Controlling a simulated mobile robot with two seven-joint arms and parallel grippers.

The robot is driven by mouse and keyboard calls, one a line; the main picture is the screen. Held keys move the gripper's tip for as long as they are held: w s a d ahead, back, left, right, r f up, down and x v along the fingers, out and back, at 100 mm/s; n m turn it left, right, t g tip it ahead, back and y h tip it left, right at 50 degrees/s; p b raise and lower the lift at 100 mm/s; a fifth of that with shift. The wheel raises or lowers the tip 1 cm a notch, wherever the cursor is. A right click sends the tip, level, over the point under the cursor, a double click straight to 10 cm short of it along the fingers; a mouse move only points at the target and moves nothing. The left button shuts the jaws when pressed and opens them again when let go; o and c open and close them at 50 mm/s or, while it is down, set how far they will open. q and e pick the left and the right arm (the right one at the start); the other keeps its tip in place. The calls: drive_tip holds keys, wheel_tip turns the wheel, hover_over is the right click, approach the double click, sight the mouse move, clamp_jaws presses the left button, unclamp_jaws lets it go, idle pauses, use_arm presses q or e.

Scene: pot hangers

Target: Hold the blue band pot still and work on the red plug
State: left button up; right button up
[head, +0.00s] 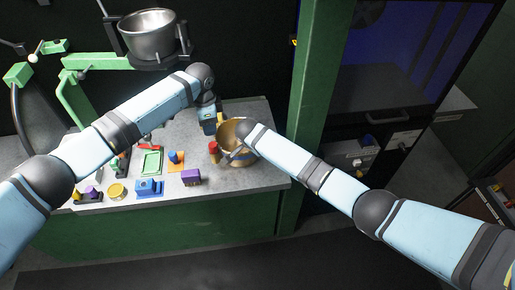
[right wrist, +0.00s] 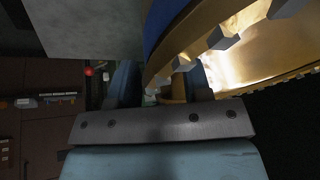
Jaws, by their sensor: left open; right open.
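The gold pot with the blue band (right wrist: 162,22) stands at the right end of the grey workbench; in the head view the pot (head: 248,152) is partly covered by my right arm. The red plug (head: 213,147) is upright just left of the pot. My left gripper (head: 209,125) points down above the bench, behind the red plug and left of the pot, open and apart from the plug. My right gripper (right wrist: 158,90) is open at the pot's toothed rim, with the rim close to its fingers. Whether it touches the pot cannot be told.
Left of the plug lie a purple block (head: 191,177), a blue block (head: 149,187), an orange plate with a blue peg (head: 176,160) and a green tray (head: 151,160). A green post (head: 318,100) rises right of the bench.

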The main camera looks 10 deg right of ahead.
drive_tip(key=shift+f, duration=0.15)
clamp_jaws()
idle(0.8)
